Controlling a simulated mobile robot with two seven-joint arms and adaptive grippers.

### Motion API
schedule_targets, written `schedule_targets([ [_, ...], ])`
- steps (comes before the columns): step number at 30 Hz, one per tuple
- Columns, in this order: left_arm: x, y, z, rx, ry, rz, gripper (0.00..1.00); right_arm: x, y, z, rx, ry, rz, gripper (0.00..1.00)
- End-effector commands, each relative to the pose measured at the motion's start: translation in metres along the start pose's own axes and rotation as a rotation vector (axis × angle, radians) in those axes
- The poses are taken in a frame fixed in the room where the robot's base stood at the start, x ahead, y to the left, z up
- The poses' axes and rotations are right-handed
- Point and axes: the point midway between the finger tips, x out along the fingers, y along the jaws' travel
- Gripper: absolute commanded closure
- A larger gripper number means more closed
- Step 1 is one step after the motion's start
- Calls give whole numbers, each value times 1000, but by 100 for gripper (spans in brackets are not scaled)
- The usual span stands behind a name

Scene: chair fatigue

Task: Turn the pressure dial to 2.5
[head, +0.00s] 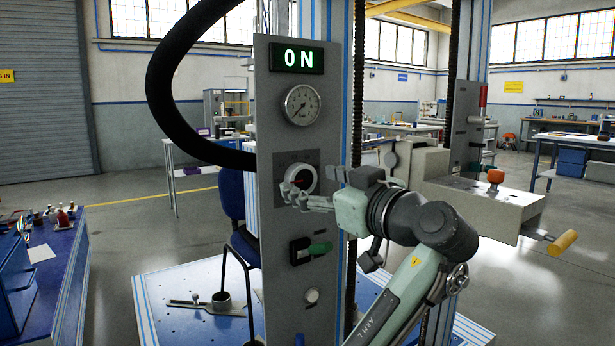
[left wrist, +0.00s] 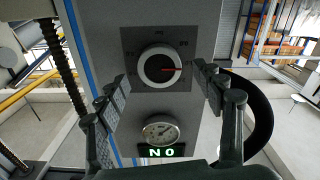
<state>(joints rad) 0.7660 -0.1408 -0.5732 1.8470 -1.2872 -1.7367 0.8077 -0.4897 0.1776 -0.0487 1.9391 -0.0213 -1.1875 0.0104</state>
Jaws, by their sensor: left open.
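The pressure dial (head: 299,174) is a round white-rimmed knob on a dark square plate on the grey panel. It also shows in the left wrist view (left wrist: 147,68), upside down, with a red pointer toward the picture's right. Its scale numbers are too small to read. My left gripper (head: 315,188) is in front of the dial and partly hides its lower right. In the left wrist view my left gripper (left wrist: 160,82) is open, one finger to each side of the dial, with nothing between them. I cannot tell any contact. My right gripper is not in view.
Above the dial are a round gauge (head: 301,105) and a lit ON sign (head: 297,58). A thick black hose (head: 163,95) curves left of the panel. A blue chair (head: 232,205) stands behind.

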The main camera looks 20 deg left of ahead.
Motion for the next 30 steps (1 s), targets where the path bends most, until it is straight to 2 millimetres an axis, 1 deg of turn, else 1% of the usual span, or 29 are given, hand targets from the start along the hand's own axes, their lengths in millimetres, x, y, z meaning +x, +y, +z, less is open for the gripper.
schedule_targets([
  [1,7,0,-1,1,2,-2,32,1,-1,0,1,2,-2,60],
  [3,14,0,-1,1,1,-2,32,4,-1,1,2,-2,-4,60],
  [6,19,0,0,1,0,0,32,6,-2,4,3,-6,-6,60],
  [14,20,0,0,1,-1,1,32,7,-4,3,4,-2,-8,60],
  [26,20,0,0,1,-1,0,80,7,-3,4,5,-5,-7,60],
  [27,20,0,0,1,-1,0,82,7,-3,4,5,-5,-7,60],
  [30,20,0,0,4,-1,0,82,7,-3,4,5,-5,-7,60],
])
